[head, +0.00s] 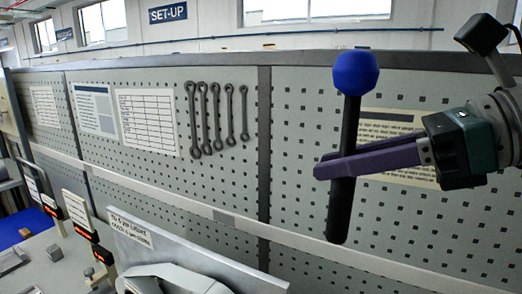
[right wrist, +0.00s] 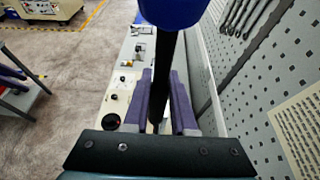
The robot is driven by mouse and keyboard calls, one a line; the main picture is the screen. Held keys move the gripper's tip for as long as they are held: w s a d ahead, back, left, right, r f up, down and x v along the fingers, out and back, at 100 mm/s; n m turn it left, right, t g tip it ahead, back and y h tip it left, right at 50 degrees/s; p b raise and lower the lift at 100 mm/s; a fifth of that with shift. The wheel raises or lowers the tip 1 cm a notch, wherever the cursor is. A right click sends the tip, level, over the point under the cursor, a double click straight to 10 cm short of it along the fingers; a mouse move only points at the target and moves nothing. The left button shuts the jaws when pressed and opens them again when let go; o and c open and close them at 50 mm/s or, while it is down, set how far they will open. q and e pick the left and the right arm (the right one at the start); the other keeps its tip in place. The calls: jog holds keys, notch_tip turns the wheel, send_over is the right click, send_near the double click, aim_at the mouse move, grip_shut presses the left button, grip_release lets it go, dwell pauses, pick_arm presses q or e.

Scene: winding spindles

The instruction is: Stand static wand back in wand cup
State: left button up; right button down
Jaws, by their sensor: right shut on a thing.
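The static wand, a black rod (head: 346,135) with a round blue head (head: 355,73), is upright with its head at the top in the head view. My right gripper (head: 335,166) has purple fingers shut around the lower half of the rod and holds it up in front of the pegboard. In the right wrist view the rod (right wrist: 167,75) stands between the two purple fingers (right wrist: 160,105), its blue head (right wrist: 170,12) cut by the top edge. I cannot make out the wand cup in either view. My left gripper is not in view.
A grey pegboard wall (head: 300,200) with hanging wrenches (head: 203,120) and paper sheets (head: 147,122) runs behind the wand. A bench (head: 40,265) with labelled stands and a grey sign panel (head: 185,250) lies at lower left. In the wrist view, open floor (right wrist: 60,90) lies left.

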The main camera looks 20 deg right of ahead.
jog(key=w+d+f+m+t+h+b, duration=0.1)
jog(key=w+d+f+b, duration=0.1)
jog(key=f+b, duration=0.6)
jog(key=w+d+f+m+t+h+b, duration=0.1)
jog(key=f+b, duration=0.7)
jog(key=f, duration=0.9)
jog(key=w+d+f+m+h+b, duration=0.2)
jog(key=w+d+f+b, duration=0.3)
jog(key=f, duration=0.8)
jog(key=h+b, duration=0.1)
jog(key=b, duration=0.2)
jog(key=shift+w+f+m+t, duration=0.35)
jog(key=shift+w+m+t, duration=0.05)
notch_tip(320, 180, down, 6)
jog(key=b, duration=0.5)
jog(key=shift+a+r, duration=0.1)
jog(key=shift+r, duration=0.05)
jog(key=shift+f+b, duration=0.35)
jog(key=shift+f, duration=0.25)
